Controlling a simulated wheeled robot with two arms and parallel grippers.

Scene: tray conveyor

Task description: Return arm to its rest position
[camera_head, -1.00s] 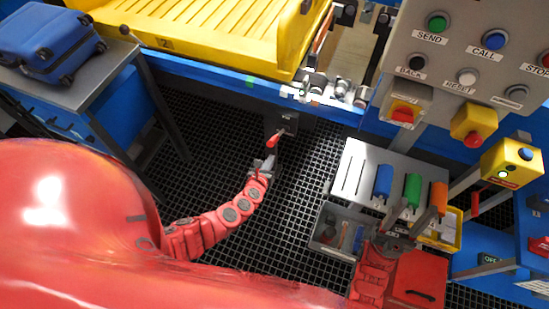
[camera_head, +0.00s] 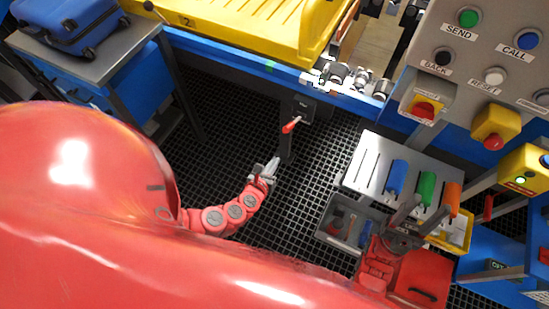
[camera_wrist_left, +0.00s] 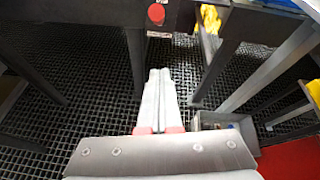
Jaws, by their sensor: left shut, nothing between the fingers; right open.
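My left gripper (camera_head: 272,168) is shut and empty over the dark grid floor, low in the middle of the head view. In the left wrist view its two pale fingers (camera_wrist_left: 160,95) lie together with nothing between them. A red-handled lever (camera_head: 291,126) on a dark panel is beyond the fingertips, with a visible gap. Its red end (camera_wrist_left: 156,14) shows at the top of the left wrist view. My right gripper (camera_head: 405,213) is open beside the tool holder at the right; its fingertips are hard to make out.
A yellow tray (camera_head: 230,25) lies on the blue-framed conveyor at the back. A blue suitcase (camera_head: 70,25) rests on a side table at the left. A button panel (camera_head: 490,60) stands at the right, above a grey rack (camera_head: 372,160) with blue, green and orange handles.

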